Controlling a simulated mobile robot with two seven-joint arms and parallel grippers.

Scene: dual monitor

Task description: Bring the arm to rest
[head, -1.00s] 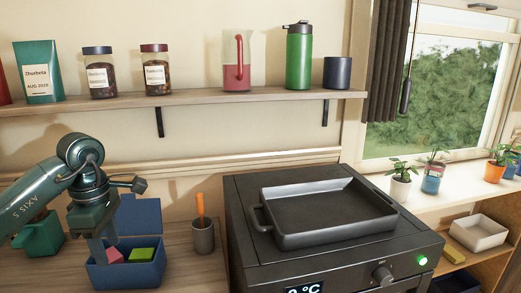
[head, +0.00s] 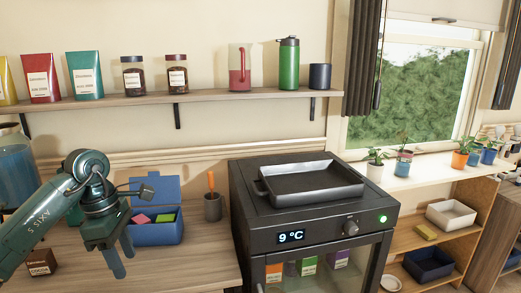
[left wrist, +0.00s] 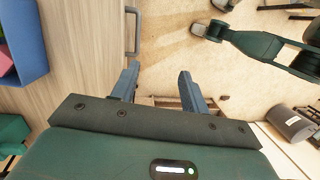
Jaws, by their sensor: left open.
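My left gripper (head: 110,262) is open and points down in front of the blue box, near the counter's front. Nothing is between its fingers. In the left wrist view the two fingers of my left gripper (left wrist: 158,88) stand apart above the counter edge, with floor below. The blue box (head: 158,232) has its lid up and holds a pink block (head: 140,218) and a green block (head: 165,218). It also shows at the upper left of the left wrist view (left wrist: 32,45).
A black oven (head: 310,215) with a tray (head: 310,183) on top stands right of the counter. A cup (head: 212,207) with an orange-handled tool stands beside the box. A brown packet (head: 41,262) lies left of my gripper. A shelf (head: 200,96) runs above.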

